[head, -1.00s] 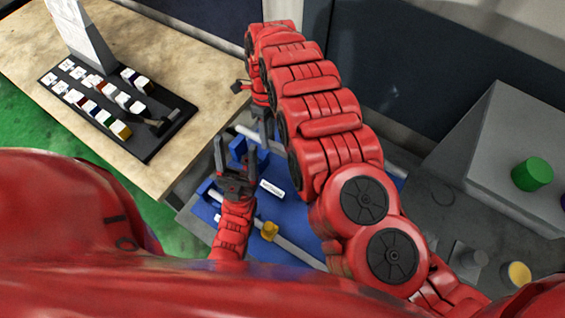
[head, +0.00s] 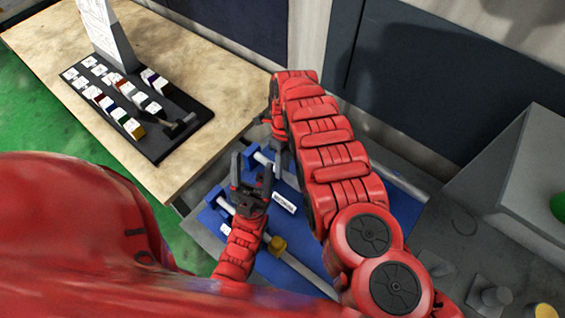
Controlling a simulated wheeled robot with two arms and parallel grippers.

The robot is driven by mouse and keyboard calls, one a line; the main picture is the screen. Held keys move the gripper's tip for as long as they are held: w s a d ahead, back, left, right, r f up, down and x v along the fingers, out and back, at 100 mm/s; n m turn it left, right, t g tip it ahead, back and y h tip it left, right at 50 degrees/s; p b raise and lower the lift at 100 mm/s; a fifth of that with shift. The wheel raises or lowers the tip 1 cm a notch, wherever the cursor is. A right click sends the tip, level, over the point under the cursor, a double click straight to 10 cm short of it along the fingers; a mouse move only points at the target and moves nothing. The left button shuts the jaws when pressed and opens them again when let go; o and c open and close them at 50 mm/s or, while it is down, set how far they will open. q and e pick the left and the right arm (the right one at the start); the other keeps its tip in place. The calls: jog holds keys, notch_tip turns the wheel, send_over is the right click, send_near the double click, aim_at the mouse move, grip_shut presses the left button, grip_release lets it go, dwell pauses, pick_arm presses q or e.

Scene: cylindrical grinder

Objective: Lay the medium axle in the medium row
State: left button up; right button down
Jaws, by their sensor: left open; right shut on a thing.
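My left gripper (head: 252,168) is open, its fingers apart and empty, above the blue rack (head: 213,200). My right gripper (head: 281,165) points down just beyond it, shut on what looks like a pale axle (head: 263,158). My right arm hides much of this axle, and I cannot tell its size or whether it touches the rack. Another pale axle (head: 310,274) with a yellow collar (head: 278,245) lies along the near side of the rack. A white label (head: 284,203) stands between the two; its print is too small to read.
A wooden table (head: 225,65) at the upper left holds a black tray (head: 172,146) of small coloured blocks and a white upright sign (head: 108,32). A grey block (head: 530,170) stands at the right. A pale bar (head: 405,187) shows beyond my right arm.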

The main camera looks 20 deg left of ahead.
jog(key=shift+w+r, duration=0.1)
jog(key=c, duration=0.7)
grip_release()
jog(key=shift+o, duration=0.2)
